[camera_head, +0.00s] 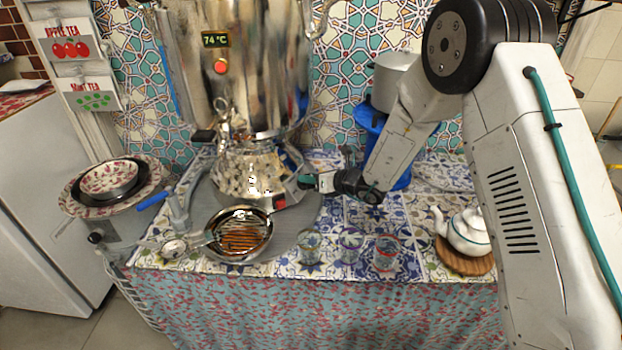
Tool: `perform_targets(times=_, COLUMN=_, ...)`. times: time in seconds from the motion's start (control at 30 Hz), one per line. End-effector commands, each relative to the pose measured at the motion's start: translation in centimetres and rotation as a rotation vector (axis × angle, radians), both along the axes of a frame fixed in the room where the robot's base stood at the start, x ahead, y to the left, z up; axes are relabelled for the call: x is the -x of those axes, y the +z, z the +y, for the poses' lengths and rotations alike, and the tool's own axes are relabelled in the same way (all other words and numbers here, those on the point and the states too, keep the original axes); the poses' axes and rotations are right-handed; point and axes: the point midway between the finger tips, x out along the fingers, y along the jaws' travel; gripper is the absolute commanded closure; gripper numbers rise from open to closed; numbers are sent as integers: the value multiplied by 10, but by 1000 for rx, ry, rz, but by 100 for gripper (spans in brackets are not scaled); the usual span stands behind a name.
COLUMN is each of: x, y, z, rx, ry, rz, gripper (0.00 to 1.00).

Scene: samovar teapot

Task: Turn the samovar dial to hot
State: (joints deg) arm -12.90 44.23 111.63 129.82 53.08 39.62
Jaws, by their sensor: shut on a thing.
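The samovar (255,60) is a large, shiny metal urn at the back, with a lit display (215,39) reading 74 °C and a red round light or button (221,67) below it. Its patterned metal base (240,172) stands on the table. My gripper (308,182) reaches in from the right at the right side of this base. Its jaws are shut on a small dark part there, which appears to be the dial. The jaws hide most of the dial, so its setting cannot be read. A small red patch (279,201) shows just left of and below the jaws.
A metal bowl with a grate (239,236) stands in front of the base. Several small glasses (350,245) stand right of it. A white teapot (466,233) sits on a wooden board at right. Stacked bowls (110,180) are at left. A pot (394,78) stands behind my arm.

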Motion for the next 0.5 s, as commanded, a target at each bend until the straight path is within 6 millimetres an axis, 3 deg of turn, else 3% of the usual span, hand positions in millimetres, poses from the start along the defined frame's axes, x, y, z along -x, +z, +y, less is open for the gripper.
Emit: perform_targets(times=0.5, x=1, y=-3, z=-2, rx=-35, ry=-65, rz=76, gripper=97)
